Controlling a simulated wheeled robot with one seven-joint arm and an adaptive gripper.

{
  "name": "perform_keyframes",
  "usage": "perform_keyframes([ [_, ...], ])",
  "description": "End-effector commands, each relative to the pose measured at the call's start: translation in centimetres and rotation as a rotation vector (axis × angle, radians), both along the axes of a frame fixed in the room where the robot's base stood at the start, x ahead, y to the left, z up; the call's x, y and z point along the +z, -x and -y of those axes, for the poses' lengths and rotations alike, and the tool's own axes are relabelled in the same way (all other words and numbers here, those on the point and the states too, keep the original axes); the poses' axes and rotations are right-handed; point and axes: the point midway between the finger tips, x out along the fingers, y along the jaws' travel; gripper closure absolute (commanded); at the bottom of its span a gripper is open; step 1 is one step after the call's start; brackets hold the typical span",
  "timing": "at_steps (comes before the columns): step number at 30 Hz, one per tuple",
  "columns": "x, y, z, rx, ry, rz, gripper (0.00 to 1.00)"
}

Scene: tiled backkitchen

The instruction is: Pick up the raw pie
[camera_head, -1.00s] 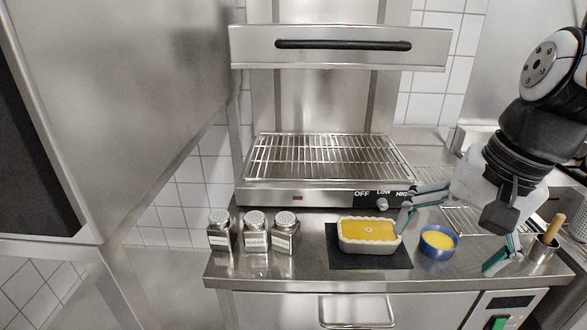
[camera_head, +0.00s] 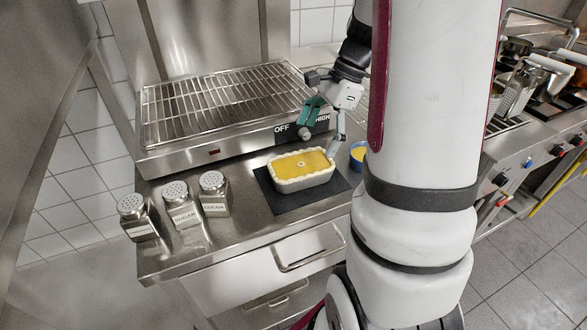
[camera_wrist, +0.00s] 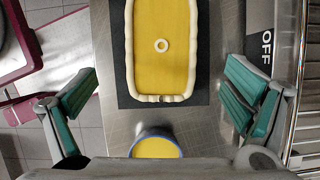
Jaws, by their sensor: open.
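The raw pie (camera_head: 301,170) is a rectangular dish with a pale crimped crust rim, a yellow filling and a small ring in its middle. It sits on a dark mat (camera_head: 318,198) on the steel counter. My gripper (camera_head: 325,122) is just above and behind the pie's right end, with its teal-padded fingers apart. In the wrist view the pie (camera_wrist: 162,62) lies ahead between the lines of the two spread fingers (camera_wrist: 158,108). Nothing is between the fingertips, and the near end of the pie shows fully.
A blue bowl (camera_head: 358,155) of yellow liquid is close beside the pie's right end, partly hidden by my arm. Several labelled shakers (camera_head: 182,205) stand left. The grill (camera_head: 225,105) with its rack and knob is behind. A stove with pans (camera_head: 540,75) is at right.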

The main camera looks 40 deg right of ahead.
Motion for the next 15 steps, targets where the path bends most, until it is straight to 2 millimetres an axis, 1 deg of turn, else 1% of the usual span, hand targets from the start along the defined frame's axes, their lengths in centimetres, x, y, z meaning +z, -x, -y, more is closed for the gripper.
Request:
perform_keyframes([
  [1, -1.1, -0.1, -0.4, 0.002, -0.002, -0.004, 0.05],
  [6, -3.4, -0.5, -1.4, 0.003, -0.001, -0.002, 0.05],
  [13, -4.8, -0.7, -1.9, 0.003, 0.000, -0.001, 0.05],
  [15, -5.5, -0.8, -2.3, 0.003, -0.001, -0.002, 0.05],
])
